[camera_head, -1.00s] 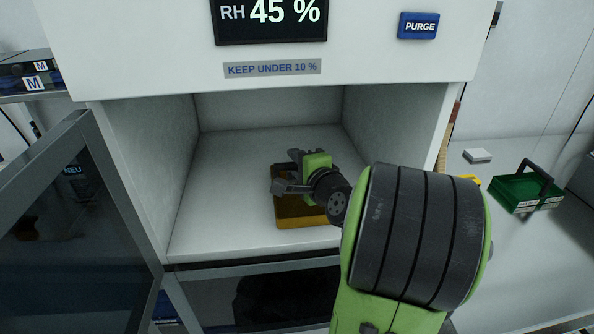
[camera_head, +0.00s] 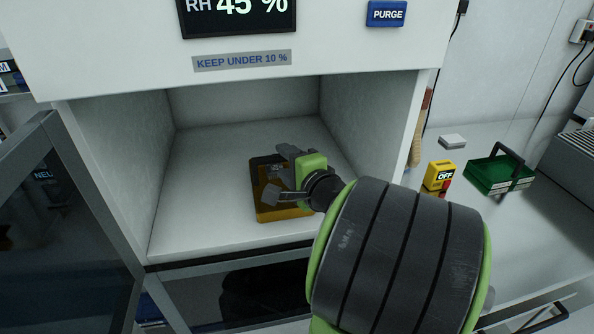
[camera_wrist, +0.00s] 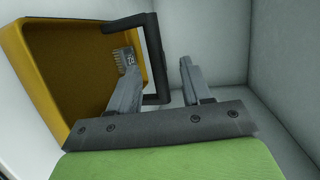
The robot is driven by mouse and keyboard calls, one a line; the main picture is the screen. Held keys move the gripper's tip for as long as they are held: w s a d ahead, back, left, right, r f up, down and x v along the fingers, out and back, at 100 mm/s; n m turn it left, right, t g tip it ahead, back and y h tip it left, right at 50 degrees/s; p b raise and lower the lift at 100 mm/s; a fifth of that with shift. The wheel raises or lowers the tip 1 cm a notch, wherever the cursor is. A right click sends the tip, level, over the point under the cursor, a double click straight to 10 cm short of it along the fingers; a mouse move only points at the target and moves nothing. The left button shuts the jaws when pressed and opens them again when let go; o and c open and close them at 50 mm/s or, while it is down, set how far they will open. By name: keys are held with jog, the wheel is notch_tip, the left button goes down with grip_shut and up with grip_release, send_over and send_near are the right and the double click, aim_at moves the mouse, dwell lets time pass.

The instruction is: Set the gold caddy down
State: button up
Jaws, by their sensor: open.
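The gold caddy (camera_head: 285,214) sits on the floor of the open white cabinet, near its front edge. In the wrist view, the caddy (camera_wrist: 75,70) fills the left side and looks tilted there because of the camera angle. Its dark handle (camera_wrist: 154,58) stands at its right side. My gripper (camera_head: 284,175) is open over the caddy. In the wrist view, my gripper's (camera_wrist: 158,75) two fingers are spread, with the handle showing between them. I cannot tell whether either finger touches the handle.
A glass door (camera_head: 60,220) stands open at left. A green caddy (camera_head: 500,175), a yellow OFF box (camera_head: 438,176) and a small white block (camera_head: 452,141) are on the right-hand counter. Cabinet floor left of the gold caddy is clear.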

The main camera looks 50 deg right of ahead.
jog(key=b+v, duration=0.1)
jog(key=v, duration=0.5)
jog(key=shift+s, duration=0.2)
jog(key=shift+a, duration=0.15)
